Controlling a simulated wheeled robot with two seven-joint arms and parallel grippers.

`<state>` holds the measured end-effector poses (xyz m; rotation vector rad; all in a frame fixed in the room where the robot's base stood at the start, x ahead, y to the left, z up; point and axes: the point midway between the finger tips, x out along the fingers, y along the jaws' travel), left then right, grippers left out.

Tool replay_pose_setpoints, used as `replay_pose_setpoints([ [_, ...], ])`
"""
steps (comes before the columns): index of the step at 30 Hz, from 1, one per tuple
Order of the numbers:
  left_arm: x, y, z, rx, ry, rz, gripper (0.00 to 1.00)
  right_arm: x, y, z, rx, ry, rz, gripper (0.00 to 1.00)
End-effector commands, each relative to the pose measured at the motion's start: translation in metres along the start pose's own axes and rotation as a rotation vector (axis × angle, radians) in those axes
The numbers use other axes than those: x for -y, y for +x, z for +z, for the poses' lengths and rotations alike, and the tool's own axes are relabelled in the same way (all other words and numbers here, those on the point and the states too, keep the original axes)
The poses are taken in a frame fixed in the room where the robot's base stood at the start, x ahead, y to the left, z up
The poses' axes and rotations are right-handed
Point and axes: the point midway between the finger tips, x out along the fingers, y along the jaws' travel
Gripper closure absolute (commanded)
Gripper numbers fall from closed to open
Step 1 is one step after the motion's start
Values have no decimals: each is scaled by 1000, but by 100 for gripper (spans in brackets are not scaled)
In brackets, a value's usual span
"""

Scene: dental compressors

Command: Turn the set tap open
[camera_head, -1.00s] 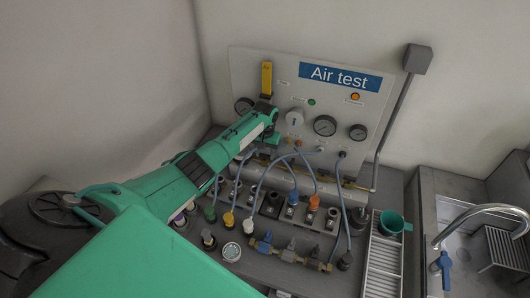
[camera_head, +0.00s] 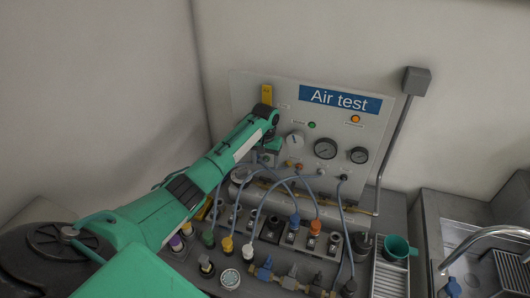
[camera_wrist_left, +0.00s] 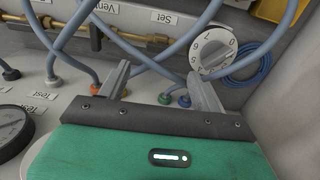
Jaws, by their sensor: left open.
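The knob is beyond the right-hand finger, apparently outside the jaws. My right gripper is not in view.
Gauges (camera_head: 325,149) are right of the knob. A yellow part (camera_head: 266,94) stands above my wrist. Blue-grey hoses (camera_head: 277,184) loop in front of the panel to coloured fittings on the bench. A green cup (camera_head: 397,248) and a sink (camera_head: 472,262) are at the right.

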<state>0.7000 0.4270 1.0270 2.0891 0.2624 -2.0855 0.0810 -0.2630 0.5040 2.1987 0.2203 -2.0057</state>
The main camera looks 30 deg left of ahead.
Motion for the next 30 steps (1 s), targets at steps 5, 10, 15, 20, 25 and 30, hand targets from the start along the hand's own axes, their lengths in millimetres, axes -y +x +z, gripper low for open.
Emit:
replay_pose_setpoints([
  [5, 0, -33, 0, -4, 0, 0, 35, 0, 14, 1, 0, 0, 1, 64],
  [10, 0, -52, 0, -1, 0, 0, 35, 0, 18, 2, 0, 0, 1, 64],
  [15, 0, -57, 0, 1, -1, -1, 35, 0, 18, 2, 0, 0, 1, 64],
  [20, 0, -58, 0, 1, -1, -1, 35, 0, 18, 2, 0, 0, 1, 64],
  [25, 0, -57, 0, 1, -1, -1, 35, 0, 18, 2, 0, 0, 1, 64],
  [30, 0, -57, 0, 1, -1, -1, 35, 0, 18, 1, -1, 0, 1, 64],
])
